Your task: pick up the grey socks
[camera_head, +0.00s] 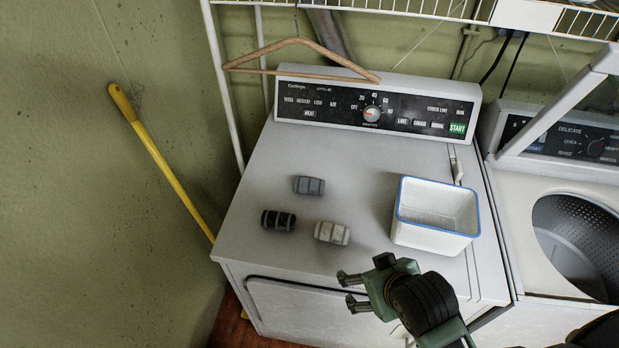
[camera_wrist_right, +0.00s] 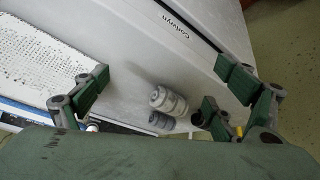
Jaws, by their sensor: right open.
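The grey socks (camera_head: 308,185), a rolled bundle, lie on the white dryer top, behind a black rolled bundle (camera_head: 278,220) and a cream rolled bundle (camera_head: 332,233). In the right wrist view the grey socks (camera_wrist_right: 161,120) show below the cream bundle (camera_wrist_right: 166,99), between my spread fingers. My right gripper (camera_head: 346,291) is open and empty near the dryer's front edge, in front of the bundles and apart from them. It also shows in the wrist view (camera_wrist_right: 158,82). My left gripper is not in view.
A white basket with a blue rim (camera_head: 435,233) stands right of the bundles on the dryer (camera_head: 262,160). A control panel (camera_head: 375,112) and a wooden hanger (camera_head: 297,40) are behind. An open washer (camera_head: 510,190) stands right. The dryer top left of the bundles is clear.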

